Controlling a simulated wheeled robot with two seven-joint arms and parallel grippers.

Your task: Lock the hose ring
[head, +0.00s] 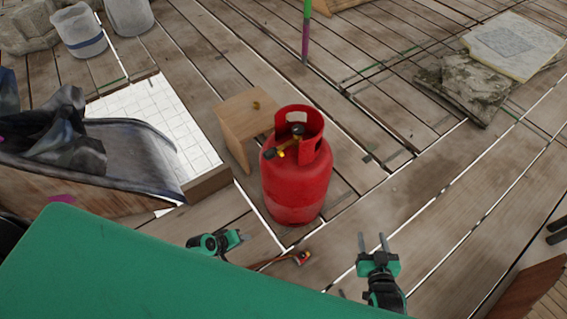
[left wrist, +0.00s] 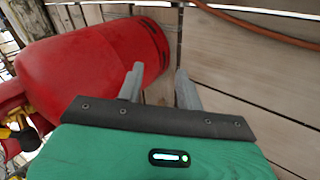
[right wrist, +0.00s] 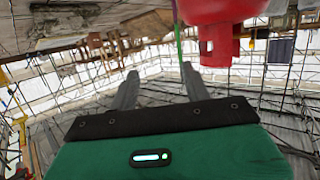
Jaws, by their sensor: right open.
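A red gas cylinder (head: 297,185) stands upright on the plank floor. Inside its collar is a brass-coloured valve (head: 291,143) with a yellow and black fitting. I cannot make out a separate hose ring there. An orange hose (head: 275,262) with an orange and black end piece (head: 300,258) lies on the floor in front; the hose also shows in the left wrist view (left wrist: 255,20). My left gripper (head: 241,236) is open and empty, low in front of the cylinder to the left. My right gripper (head: 372,237) is open and empty, right of the cylinder.
A small wooden stool (head: 245,120) stands close behind the cylinder to the left. A green panel (head: 150,270) covers the lower left of the head view. Stone slabs (head: 510,45) lie at the upper right. Planks right of the cylinder are mostly clear.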

